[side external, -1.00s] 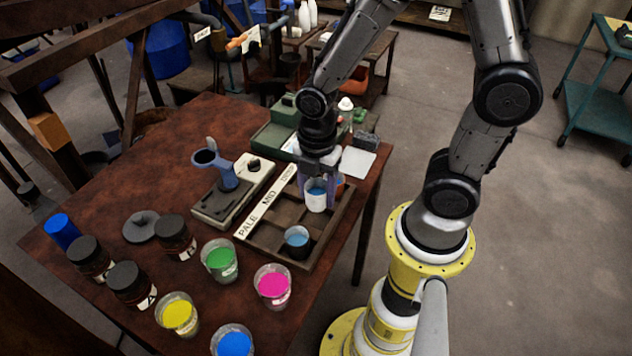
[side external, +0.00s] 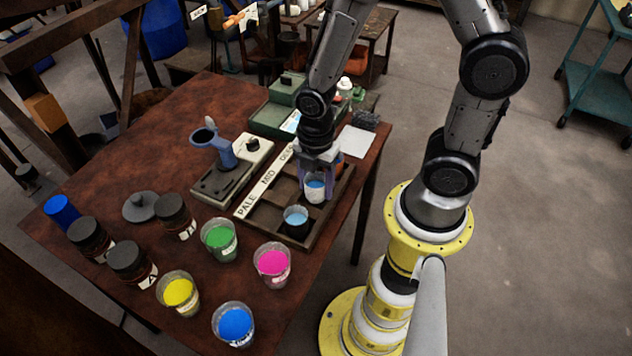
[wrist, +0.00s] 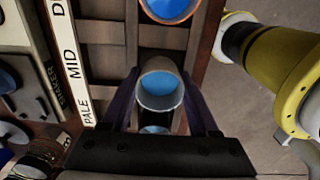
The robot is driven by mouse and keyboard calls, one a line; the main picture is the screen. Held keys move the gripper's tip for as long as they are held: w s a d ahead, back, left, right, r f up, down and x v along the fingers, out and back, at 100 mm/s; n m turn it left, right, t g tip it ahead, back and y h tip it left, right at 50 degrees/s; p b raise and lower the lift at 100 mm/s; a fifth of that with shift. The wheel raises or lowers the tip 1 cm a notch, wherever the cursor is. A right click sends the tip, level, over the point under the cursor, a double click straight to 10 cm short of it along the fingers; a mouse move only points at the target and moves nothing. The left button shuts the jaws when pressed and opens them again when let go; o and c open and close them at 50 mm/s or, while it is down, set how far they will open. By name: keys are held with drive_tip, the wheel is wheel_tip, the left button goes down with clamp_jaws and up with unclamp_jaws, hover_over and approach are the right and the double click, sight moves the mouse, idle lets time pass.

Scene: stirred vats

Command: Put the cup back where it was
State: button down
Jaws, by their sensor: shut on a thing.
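My gripper (side external: 317,178) is shut on a pale cup (side external: 315,190) with blue liquid, between its two purplish fingers. The cup is roughly upright over the dark wooden divided tray (side external: 262,213). I cannot tell whether its base touches the tray floor. In the wrist view the held cup (wrist: 160,88) is in the middle. A dark cup (side external: 296,224) with lighter blue liquid stands in the tray nearer the camera, by the PALE end. An orange cup (wrist: 170,8) with blue liquid is on the other side, mostly hidden by the gripper in the side view.
A label strip (side external: 263,186) marks the tray's left side. A grey device with a blue holder (side external: 222,155) stands left of it. Green (side external: 219,238), pink (side external: 272,264), yellow (side external: 179,293) and blue (side external: 234,323) paint cups stand in front. Dark-lidded jars (side external: 131,262) are farther left.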

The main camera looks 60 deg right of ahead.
drive_tip(key=shift+f, duration=0.6)
